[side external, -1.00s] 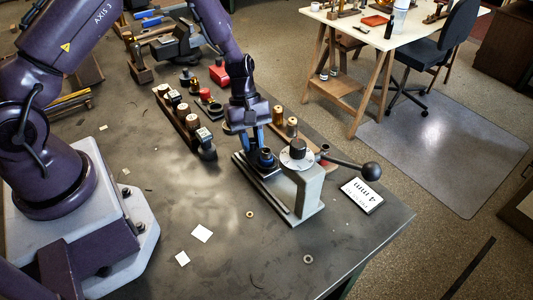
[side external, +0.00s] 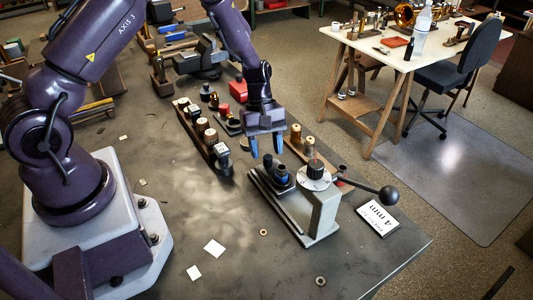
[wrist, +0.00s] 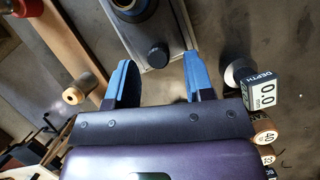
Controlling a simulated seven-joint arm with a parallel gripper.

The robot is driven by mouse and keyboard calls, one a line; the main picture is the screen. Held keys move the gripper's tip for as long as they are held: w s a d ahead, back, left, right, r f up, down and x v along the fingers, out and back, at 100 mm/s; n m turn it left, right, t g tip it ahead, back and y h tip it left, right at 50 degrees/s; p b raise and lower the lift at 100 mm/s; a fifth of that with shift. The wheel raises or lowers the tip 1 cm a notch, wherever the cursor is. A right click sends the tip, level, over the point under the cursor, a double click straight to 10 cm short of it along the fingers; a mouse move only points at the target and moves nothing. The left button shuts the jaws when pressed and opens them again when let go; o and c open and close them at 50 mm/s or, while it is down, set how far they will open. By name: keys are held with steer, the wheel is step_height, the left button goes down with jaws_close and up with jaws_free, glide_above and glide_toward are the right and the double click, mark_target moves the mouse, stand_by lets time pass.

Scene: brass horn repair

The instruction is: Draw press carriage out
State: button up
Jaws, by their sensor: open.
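The press (side external: 322,208) stands near the table's front edge, with a round dial on top and a lever (side external: 350,182) ending in a dark ball. Its carriage (side external: 282,184) sits on the base and bears a dark round cup. In the wrist view the carriage (wrist: 178,38) is a grey plate with a dark round knob (wrist: 158,55) at its near end. My gripper (side external: 267,156) is open and empty, pointing down behind the carriage's near end. In the wrist view my fingertips (wrist: 158,68) stand either side of the knob, apart from it; the height gap is unclear.
A wooden rack with several capped pieces (side external: 205,138) stands left of the press. Another wooden strip with brass pieces (side external: 302,140) lies behind it. A "4 mm" card (side external: 377,218) lies to the right. The tabletop in front is mostly clear, with small paper squares (side external: 214,248).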

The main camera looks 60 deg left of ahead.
steer(key=v, duration=1.1)
steer(key=shift+a+f, duration=0.1)
steer(key=shift+a, duration=0.05)
steer(key=s+d+r+m+t+y, duration=0.2)
steer(key=s+d+r+m+t, duration=0.1)
steer(key=s+r+m, duration=0.4)
steer(key=s+d+r+m+t+y, duration=0.2)
steer(key=s+r+m, duration=0.6)
steer(key=s+r, duration=0.4)
steer(key=d+t, duration=0.1)
steer(key=d, duration=0.1)
steer(key=shift+s+d+r+t, duration=0.25)
steer(key=shift+s+t, duration=0.15)
